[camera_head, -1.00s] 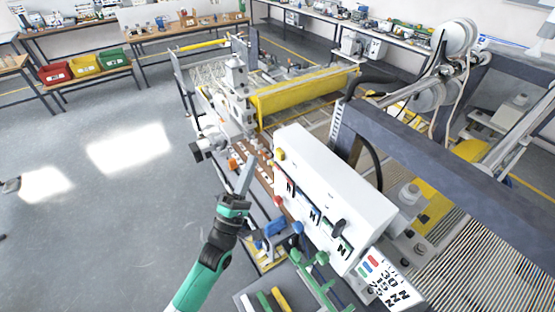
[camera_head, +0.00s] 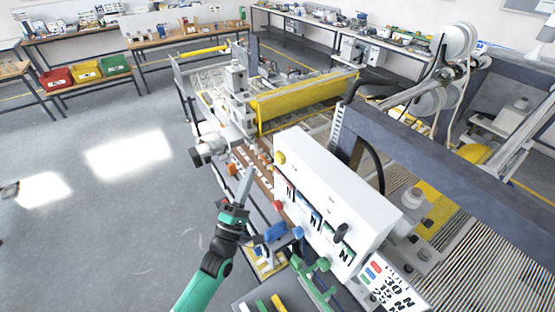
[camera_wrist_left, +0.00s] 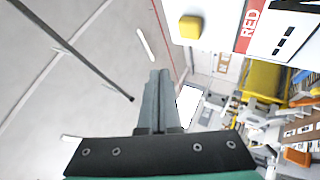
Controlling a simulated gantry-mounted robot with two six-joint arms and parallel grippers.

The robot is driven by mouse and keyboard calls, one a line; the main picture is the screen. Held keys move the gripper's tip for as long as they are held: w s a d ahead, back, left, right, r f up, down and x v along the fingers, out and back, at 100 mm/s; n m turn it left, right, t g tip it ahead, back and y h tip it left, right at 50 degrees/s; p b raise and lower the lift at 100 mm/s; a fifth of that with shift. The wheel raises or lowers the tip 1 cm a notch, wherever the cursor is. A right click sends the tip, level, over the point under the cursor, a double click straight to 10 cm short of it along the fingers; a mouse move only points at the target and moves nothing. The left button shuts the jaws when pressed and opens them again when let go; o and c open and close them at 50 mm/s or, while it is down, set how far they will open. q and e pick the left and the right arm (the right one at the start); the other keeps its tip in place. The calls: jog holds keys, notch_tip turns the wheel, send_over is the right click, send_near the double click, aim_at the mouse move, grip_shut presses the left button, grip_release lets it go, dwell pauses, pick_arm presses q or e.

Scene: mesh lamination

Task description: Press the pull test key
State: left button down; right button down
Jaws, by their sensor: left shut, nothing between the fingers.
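My left gripper (camera_head: 247,174) is shut and empty, its long grey fingers pointing up beside the left end of the white control box (camera_head: 338,195). In the left wrist view the closed fingers (camera_wrist_left: 158,75) point towards open space, with the box's white panel above them. That panel shows a yellow block (camera_wrist_left: 190,27) and a red label (camera_wrist_left: 250,25) reading "RED". A brown strip (camera_head: 252,163) with small orange and white parts lies just beyond the fingertips; it also shows in the left wrist view (camera_wrist_left: 300,137). I cannot tell which part is the pull test key. My right gripper is out of view.
A yellow roller (camera_head: 305,98) and a grey frame beam (camera_head: 450,185) stand behind the box. Green and blue clamp-like parts (camera_head: 312,268) are near my left arm. Open grey floor (camera_head: 110,220) lies to the left. Benches with coloured bins (camera_head: 87,70) line the back.

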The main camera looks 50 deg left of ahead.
aim_at(276, 154)
pick_arm(q)
jog(key=shift+w+d+b, duration=0.25)
jog(key=shift+w+b, duration=0.2)
jog(key=shift+w, duration=0.9)
jog(key=shift+w+d+b, duration=0.2)
jog(key=shift+w+b, duration=0.25)
jog(key=shift+w, duration=0.85)
jog(key=shift+w+b, duration=0.4)
jog(key=shift+w+d+b, duration=0.15)
jog(key=shift+w+b, duration=0.25)
jog(key=shift+w, duration=0.15)
dwell(0.4)
jog(key=shift+s, duration=0.95)
